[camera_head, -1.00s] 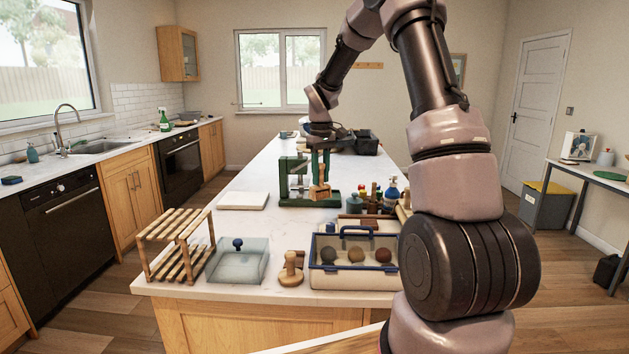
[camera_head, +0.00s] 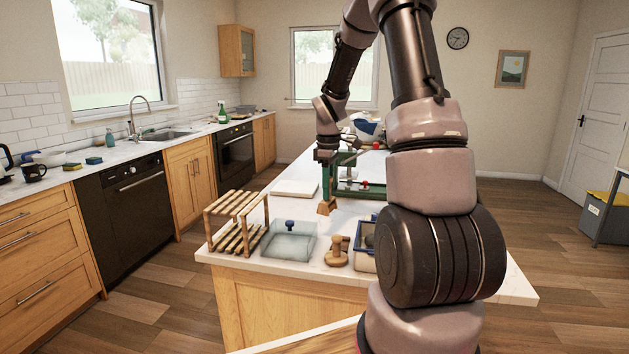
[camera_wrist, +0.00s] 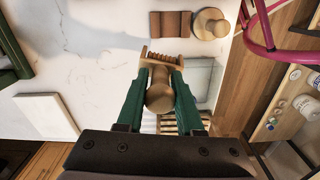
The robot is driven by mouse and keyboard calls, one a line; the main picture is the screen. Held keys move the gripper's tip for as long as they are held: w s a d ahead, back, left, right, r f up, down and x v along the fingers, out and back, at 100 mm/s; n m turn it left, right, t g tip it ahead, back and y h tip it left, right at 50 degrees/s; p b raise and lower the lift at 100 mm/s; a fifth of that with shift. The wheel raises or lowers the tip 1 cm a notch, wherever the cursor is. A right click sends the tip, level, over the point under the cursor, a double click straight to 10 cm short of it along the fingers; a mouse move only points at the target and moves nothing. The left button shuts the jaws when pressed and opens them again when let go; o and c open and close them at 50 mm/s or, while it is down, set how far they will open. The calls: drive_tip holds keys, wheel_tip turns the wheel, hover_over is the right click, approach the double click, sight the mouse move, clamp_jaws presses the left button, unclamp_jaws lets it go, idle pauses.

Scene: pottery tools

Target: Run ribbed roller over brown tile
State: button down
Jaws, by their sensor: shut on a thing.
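My gripper (camera_wrist: 158,84) is shut on the ribbed roller (camera_wrist: 164,58), a wooden tool with a rounded handle between the green fingers and a ribbed end beyond the tips. In the head view my gripper (camera_head: 327,192) holds the roller (camera_head: 326,208) low over the white counter; I cannot tell whether it touches the top. The brown tile (camera_wrist: 170,24) lies flat on the counter at the top of the wrist view, beyond the roller and apart from it. In the head view I cannot make the tile out clearly.
A round wooden stamp (camera_wrist: 210,24) lies close beside the tile. A glass box (camera_head: 290,243) with a blue knob and a wooden rack (camera_head: 237,222) stand at the counter's near end. A white board (camera_head: 295,189) lies farther back. My arm hides most of the blue-rimmed tray (camera_head: 363,259).

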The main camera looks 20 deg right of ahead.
drive_tip(key=shift+s+d+f+n, duration=0.5)
drive_tip(key=shift+s+f, duration=0.25)
drive_tip(key=shift+f, duration=0.65)
drive_tip(key=shift+s+d+f+n, duration=0.35)
drive_tip(key=shift+s+f+n, duration=0.3)
drive_tip(key=shift+f, duration=0.7)
drive_tip(key=shift+s+d+f+n, duration=0.45)
drive_tip(key=shift+s+f, duration=0.35)
drive_tip(key=shift+f, duration=0.6)
drive_tip(key=shift+c, duration=2.3)
unclamp_jaws()
